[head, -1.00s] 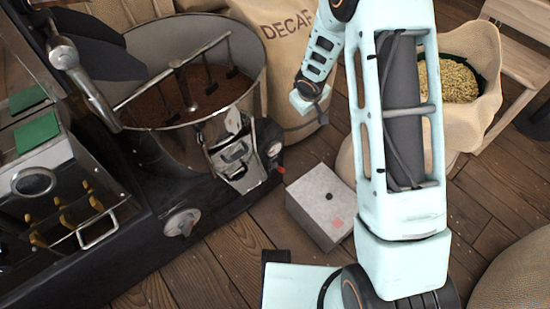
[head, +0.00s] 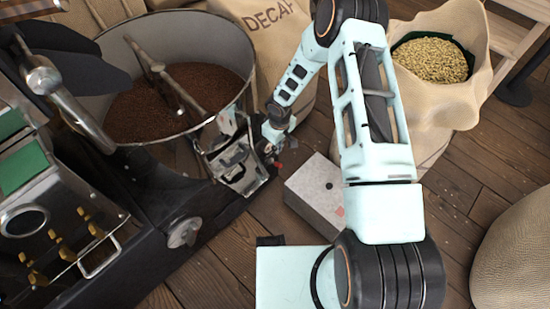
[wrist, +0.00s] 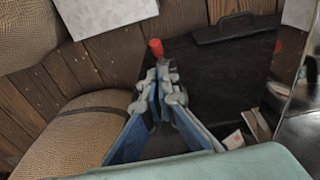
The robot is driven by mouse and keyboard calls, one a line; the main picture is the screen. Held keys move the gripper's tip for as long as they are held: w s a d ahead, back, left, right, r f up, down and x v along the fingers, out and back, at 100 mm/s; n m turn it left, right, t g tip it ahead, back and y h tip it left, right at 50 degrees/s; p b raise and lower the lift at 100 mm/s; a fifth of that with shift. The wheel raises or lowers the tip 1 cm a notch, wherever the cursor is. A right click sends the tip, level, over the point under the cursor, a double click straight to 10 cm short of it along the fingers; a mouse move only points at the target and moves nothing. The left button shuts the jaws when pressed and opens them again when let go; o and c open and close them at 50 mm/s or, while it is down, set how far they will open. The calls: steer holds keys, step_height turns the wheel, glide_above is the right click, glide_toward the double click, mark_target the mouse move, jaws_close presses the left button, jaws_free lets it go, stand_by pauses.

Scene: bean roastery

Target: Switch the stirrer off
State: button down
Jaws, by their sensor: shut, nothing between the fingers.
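The stirrer (head: 178,88) is a metal bar across the round steel bin (head: 243,95) of dark beans. A small red-tipped lever (wrist: 156,47) stands up from a dark panel in the wrist view, just beyond my fingertips; I cannot tell whether they touch it. My gripper (wrist: 163,76) is shut and empty. In the head view my gripper (head: 270,146) is beside the right front of the bin, near the metal chute (head: 232,158). The lever is mostly hidden there; a little red shows below my gripper.
A pale box (head: 314,200) with a dark button stands on the wooden floor right of the machine. A sack of light beans (head: 440,100) and the DECAF sack (head: 270,50) stand behind. Another red part (wrist: 278,46) shows in the wrist view.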

mark_target(279, 166)
steer(key=f+b, duration=0.1)
steer(key=f, duration=0.2)
steer(key=f+b, duration=0.1)
steer(key=f, duration=0.2)
steer(key=w+f, duration=0.1)
steer(key=f, duration=0.3)
steer(key=shift+a+b, duration=0.1)
steer(key=shift+b, duration=0.3)
steer(key=shift+s+d+f+b, duration=0.2)
steer(key=shift+s+d+b, duration=0.1)
steer(key=shift+b, duration=0.2)
steer(key=shift+s+d+f+b, duration=0.3)
steer(key=shift+f+b, duration=0.15)
steer(key=shift+b, duration=0.15)
steer(key=shift+s+d+f+b, duration=0.3)
steer(key=shift+f+b, duration=0.15)
steer(key=shift+b, duration=0.1)
steer(key=shift+s+d+f+b, duration=0.25)
steer(key=shift+f+b, duration=0.15)
steer(key=shift+b, duration=0.15)
steer(key=shift+w+a, duration=0.1)
steer(key=shift+w, duration=0.05)
steer(key=shift+w+a+r, duration=0.35)
steer(key=shift+w+a, duration=0.05)
steer(key=shift+a, duration=0.05)
